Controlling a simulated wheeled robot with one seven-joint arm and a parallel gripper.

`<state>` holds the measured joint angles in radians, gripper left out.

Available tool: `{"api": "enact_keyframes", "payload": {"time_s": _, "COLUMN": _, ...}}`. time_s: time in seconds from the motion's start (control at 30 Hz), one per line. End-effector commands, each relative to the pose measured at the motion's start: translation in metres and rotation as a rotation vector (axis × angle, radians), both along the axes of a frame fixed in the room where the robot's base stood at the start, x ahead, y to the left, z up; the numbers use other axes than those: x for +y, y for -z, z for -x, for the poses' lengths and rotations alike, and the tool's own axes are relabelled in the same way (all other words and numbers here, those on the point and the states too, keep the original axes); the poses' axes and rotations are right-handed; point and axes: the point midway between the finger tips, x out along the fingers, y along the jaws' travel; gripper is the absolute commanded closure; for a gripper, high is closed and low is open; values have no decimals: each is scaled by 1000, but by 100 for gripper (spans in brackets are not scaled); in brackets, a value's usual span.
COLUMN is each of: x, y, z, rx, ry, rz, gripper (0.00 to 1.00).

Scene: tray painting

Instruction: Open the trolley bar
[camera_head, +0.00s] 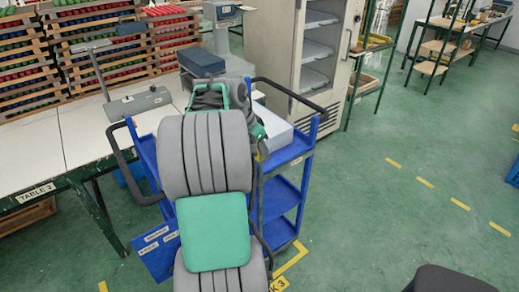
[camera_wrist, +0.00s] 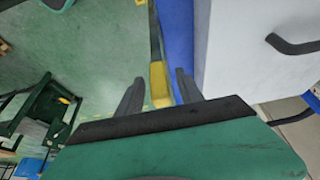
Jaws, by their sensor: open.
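The blue trolley (camera_head: 285,193) stands in the middle of the head view, largely hidden behind my grey and green arm. A narrow yellow bar (camera_wrist: 158,82) runs along the trolley's blue edge (camera_wrist: 177,35) in the wrist view. Only a small yellow bit (camera_head: 258,157) shows beside my arm in the head view. My gripper (camera_wrist: 158,88) is open, with its two dark fingers on either side of the yellow bar's lower part. I cannot tell whether either finger touches it. In the head view my fingers are hidden by the arm.
A white box (camera_head: 275,128) lies on the trolley's top shelf. Black handles rise at its left (camera_head: 130,165) and back right (camera_head: 290,95). A white table (camera_head: 60,150) is close at left, an open cabinet (camera_head: 297,60) behind.

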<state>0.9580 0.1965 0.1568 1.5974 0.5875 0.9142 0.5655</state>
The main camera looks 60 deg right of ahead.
Motion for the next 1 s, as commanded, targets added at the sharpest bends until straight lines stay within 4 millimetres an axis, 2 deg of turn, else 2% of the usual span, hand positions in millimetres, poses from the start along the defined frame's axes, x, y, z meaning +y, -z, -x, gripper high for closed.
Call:
{"api": "enact_keyframes", "payload": {"time_s": 0.27, "x": -2, "y": 2, "z": 1, "rx": -1, "ry": 1, "rz": 2, "gripper": 57}}
{"api": "enact_keyframes", "payload": {"time_s": 0.77, "x": -1, "y": 2, "z": 1, "rx": -1, "ry": 1, "rz": 1, "gripper": 98}}
{"api": "enact_keyframes", "payload": {"time_s": 1.0, "x": -1, "y": 2, "z": 1, "rx": -1, "ry": 0, "rz": 0, "gripper": 100}}
